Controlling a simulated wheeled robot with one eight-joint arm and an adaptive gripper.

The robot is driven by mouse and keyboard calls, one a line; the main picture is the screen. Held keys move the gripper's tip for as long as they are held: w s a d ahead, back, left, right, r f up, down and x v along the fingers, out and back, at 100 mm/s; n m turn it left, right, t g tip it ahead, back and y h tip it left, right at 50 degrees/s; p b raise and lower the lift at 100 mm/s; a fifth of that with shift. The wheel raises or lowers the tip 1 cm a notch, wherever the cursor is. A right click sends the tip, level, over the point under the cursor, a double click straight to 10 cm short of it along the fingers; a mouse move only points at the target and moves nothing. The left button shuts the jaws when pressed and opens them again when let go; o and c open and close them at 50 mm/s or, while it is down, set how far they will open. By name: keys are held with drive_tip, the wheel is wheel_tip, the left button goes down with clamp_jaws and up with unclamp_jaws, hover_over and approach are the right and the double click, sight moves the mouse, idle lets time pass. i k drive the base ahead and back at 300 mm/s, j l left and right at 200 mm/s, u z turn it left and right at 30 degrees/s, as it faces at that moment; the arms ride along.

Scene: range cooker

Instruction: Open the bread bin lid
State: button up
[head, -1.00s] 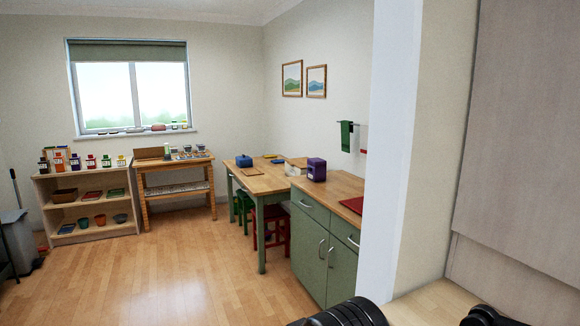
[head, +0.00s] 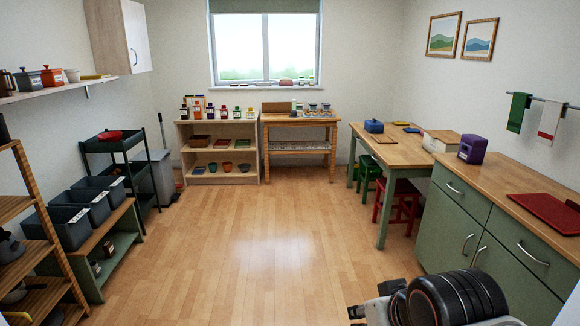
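No bread bin can be named with certainty. A purple box with a light label (head: 472,149) stands on the green counter at the right, and a pale, wood-topped box (head: 440,141) sits left of it; I cannot tell whether either is the bread bin. Both look closed. My arm shows at the bottom right as a black ribbed joint, with a grey and black part, perhaps my gripper (head: 357,318), cut off by the bottom edge. Its fingers cannot be made out. It is well short of the counter.
The green counter (head: 520,187) runs along the right wall with a red tray (head: 545,213) on it. A wooden table (head: 392,148) with red and green stools stands beyond it. Shelving and grey bins (head: 82,208) line the left. The middle floor (head: 245,240) is clear.

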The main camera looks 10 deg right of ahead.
sight(446, 137)
drive_tip(key=i+z, duration=0.2)
drive_tip(key=i, duration=0.3)
drive_tip(key=i+z, duration=0.15)
drive_tip(key=i, duration=0.4)
drive_tip(key=i+j+z, duration=0.2)
drive_tip(key=i, duration=0.3)
drive_tip(key=i+j+z, duration=0.15)
drive_tip(key=i, duration=0.35)
drive_tip(key=i+l, duration=0.25)
drive_tip(key=i, duration=0.25)
drive_tip(key=i+l+u, duration=0.15)
drive_tip(key=i, duration=0.35)
drive_tip(key=i+l, duration=0.4)
drive_tip(key=i+l+u, duration=0.2)
drive_tip(key=i+l, duration=0.2)
